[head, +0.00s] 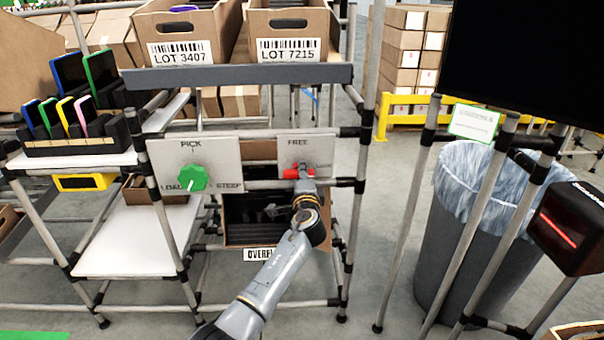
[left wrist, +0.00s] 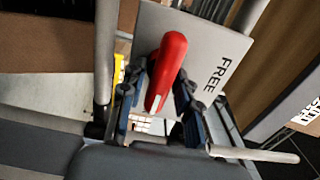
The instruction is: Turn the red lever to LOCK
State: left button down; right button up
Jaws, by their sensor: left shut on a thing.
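The red lever (head: 292,174) is on a pale panel (head: 318,150) at the right of the rack front, below the word FREE. In the head view it lies roughly level. My left gripper (head: 304,187) reaches up to it from below and hides part of it and of the panel. In the left wrist view, the red lever (left wrist: 172,58) stands between the two dark fingers of my left gripper (left wrist: 160,102), which is shut on it. My right gripper is not in view.
A green knob (head: 193,178) sits on the neighbouring panel marked PICK, LOAD and STEEP. Cartons (head: 290,48) lie tilted on the shelf above. An overflow carton (head: 240,232) is below, behind my arm.

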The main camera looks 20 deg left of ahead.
pick_arm(q)
jog(key=c, duration=1.2)
grip_release()
jog(key=shift+w, duration=0.1)
jog(key=shift+s+d, duration=0.3)
jog(key=shift+s, duration=0.3)
jog(key=v, duration=1)
jog(key=shift+s, duration=0.35)
jog(key=shift+d, duration=0.1)
